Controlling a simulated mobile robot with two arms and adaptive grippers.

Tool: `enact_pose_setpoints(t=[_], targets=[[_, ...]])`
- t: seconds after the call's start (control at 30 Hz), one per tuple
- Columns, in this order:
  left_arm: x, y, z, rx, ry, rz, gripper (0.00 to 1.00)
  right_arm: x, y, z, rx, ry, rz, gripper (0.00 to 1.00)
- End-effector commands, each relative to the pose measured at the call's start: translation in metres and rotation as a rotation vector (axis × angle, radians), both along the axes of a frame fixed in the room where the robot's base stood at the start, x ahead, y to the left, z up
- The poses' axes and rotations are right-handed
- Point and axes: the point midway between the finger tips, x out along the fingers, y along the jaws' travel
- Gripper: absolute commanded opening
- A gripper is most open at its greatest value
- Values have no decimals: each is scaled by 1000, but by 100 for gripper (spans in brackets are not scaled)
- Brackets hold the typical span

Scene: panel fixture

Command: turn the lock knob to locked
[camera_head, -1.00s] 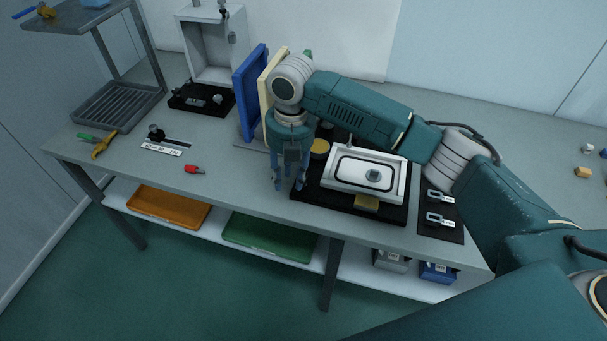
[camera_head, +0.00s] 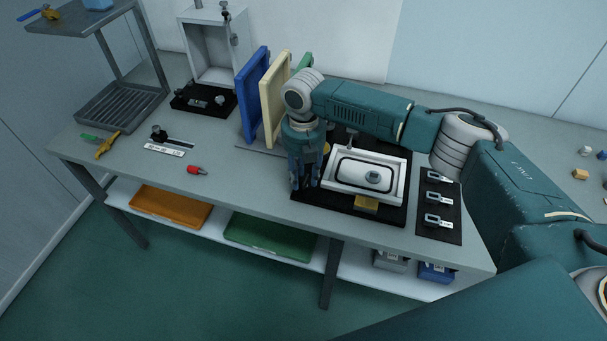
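The panel fixture is a black base (camera_head: 395,213) holding a white tray-like panel (camera_head: 345,184) with a dark oval outline. A small grey knob-like part (camera_head: 373,177) sits inside the outline; I cannot tell whether it is the lock knob or which way it is set. My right gripper (camera_head: 305,188) points down at the base's left end, left of the white panel. Its two fingers look apart with nothing seen between them. It partly hides the base's left end and a yellow round part there. My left gripper is out of view.
Blue (camera_head: 252,92) and cream (camera_head: 272,100) upright panels stand behind my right gripper. A black mat with several clips (camera_head: 438,221) lies right of the fixture. A red-handled item (camera_head: 196,170) lies left on the bench. The front-left bench top is mostly clear.

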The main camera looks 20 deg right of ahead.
Motion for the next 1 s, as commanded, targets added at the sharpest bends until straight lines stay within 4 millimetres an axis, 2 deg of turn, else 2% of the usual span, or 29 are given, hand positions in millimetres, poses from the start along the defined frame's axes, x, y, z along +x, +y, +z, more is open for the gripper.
enact_pose_setpoints(t=[0.37,0.5,0.53,0.77,1.0], targets=[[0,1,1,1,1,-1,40,0,0,-6,0,-1,1,30],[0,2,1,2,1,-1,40,0,0,-6,1,-1,1,2],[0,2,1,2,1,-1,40,0,0,-6,1,-1,1,0],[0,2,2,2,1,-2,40,0,0,-5,1,-1,-5,0],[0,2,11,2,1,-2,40,0,1,-3,1,0,-73,0]])
